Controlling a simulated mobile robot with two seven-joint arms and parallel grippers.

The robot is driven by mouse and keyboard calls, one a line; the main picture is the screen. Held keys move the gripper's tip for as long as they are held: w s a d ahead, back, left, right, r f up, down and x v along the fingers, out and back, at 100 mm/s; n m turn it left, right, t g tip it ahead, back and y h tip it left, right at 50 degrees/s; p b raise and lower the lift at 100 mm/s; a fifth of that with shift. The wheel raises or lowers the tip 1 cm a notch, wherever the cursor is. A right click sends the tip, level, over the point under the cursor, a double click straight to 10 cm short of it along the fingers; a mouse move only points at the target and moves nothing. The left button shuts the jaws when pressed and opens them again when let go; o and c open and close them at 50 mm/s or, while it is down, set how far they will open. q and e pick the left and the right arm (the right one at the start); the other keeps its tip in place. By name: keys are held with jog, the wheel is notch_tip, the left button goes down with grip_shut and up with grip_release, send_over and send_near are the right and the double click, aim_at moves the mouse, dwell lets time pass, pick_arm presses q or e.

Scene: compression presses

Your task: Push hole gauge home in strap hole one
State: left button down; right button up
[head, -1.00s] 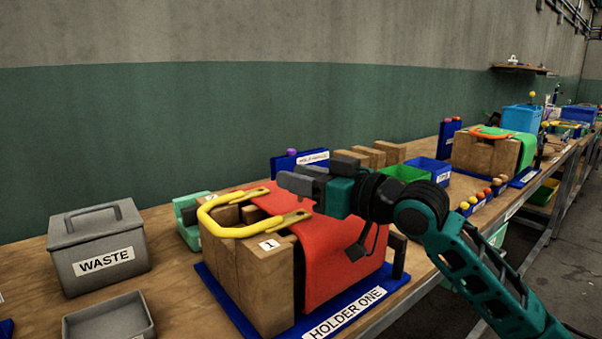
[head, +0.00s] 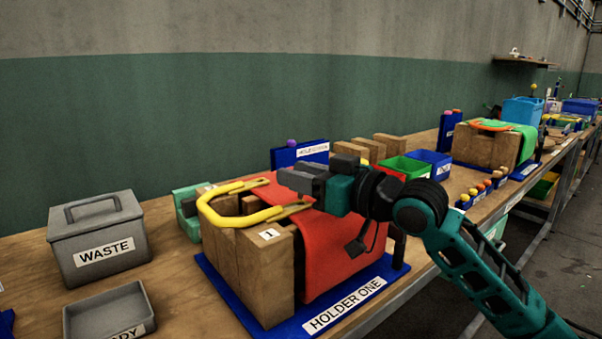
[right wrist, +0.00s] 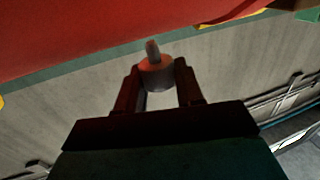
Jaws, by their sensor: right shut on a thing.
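Holder one (head: 345,304) carries wooden blocks with a red strap (head: 342,248) draped over them. A yellow curved handle (head: 222,217) lies on top, its two ends reaching the strap. My right gripper (head: 300,176) is over the strap's top, close to the handle's ends. In the right wrist view it (right wrist: 158,72) is shut on the hole gauge, a short round body (right wrist: 157,76) with a narrower grey pin pointing toward the red strap. My left gripper is not in view.
A blue labelled stand (head: 300,155) is behind the holder. A grey waste bin (head: 98,243) and a grey tray (head: 108,313) stand to the left. Green (head: 405,168) and blue (head: 430,162) bins stand right, before a second strapped holder (head: 487,145).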

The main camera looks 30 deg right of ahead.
jog(key=shift+p, duration=0.45)
dwell(1.1)
jog(key=shift+f+b, duration=0.45)
jog(key=shift+f, duration=0.35)
jog(key=shift+f+b, duration=0.3)
jog(key=shift+f, duration=0.35)
jog(key=o, duration=1.1)
jog(key=shift+s+d, duration=0.15)
jog(key=shift+s, duration=0.3)
jog(key=b+v, duration=0.1)
jog(key=v, duration=1.1)
jog(key=shift+b, duration=0.4)
